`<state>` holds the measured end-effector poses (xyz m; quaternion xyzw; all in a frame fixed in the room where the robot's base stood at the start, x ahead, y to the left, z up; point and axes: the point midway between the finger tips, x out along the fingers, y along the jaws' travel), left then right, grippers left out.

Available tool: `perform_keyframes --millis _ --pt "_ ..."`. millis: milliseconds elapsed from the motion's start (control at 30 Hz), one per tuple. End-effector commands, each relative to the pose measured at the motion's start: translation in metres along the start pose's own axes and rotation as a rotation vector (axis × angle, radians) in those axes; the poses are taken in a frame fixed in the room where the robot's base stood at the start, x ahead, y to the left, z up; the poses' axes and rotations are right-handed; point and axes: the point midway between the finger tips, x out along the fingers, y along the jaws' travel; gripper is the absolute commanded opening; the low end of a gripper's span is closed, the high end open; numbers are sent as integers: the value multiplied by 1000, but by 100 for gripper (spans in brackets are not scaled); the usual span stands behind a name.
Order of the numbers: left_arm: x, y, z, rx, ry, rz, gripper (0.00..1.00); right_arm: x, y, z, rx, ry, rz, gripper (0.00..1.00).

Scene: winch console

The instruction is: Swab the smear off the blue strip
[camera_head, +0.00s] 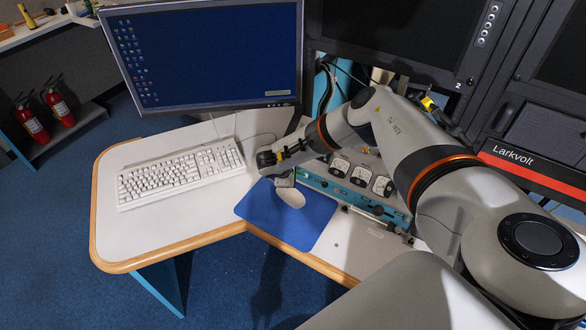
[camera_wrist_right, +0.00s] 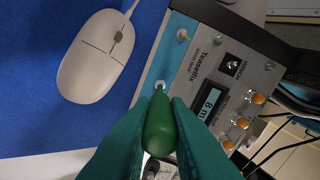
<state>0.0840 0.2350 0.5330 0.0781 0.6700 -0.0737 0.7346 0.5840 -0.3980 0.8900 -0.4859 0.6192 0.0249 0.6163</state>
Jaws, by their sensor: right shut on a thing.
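My right gripper (camera_head: 285,181) reaches down beside the front panel of the console, near its left end. In the right wrist view, its teal fingers (camera_wrist_right: 160,135) are shut on a green rounded thing (camera_wrist_right: 161,128), probably the swab's handle. A small pale round piece shows just beyond its narrow end; I cannot tell whether it is the swab tip or a panel fitting. The blue strip (camera_wrist_right: 168,55) runs along the panel's edge, and also shows in the head view (camera_head: 345,193). I cannot make out a smear. My left gripper is not in view.
A white mouse (camera_wrist_right: 98,55) lies on a blue mat (camera_head: 262,212), close to the strip. The instrument panel (camera_wrist_right: 240,80) has a small switch, a display and orange-topped knobs. A keyboard (camera_head: 180,175) and a monitor (camera_head: 205,55) stand to the left. The desk's front left is clear.

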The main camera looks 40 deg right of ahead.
Motion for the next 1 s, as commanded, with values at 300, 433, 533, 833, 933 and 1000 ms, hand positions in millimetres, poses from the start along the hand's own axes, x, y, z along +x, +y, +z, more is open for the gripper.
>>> perform_keyframes --millis 300,433,533,833,933,1000 --pt "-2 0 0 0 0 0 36 0 0 -1 0 0 0 0" --pt "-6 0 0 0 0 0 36 0 1 -6 0 0 0 0" --pt "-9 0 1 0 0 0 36 0 2 -9 -1 1 0 0" --pt "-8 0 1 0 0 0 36 1 3 -10 0 0 0 0" --pt "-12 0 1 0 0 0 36 0 4 -12 0 1 0 0" --pt "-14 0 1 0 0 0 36 0 5 -14 0 1 0 0"
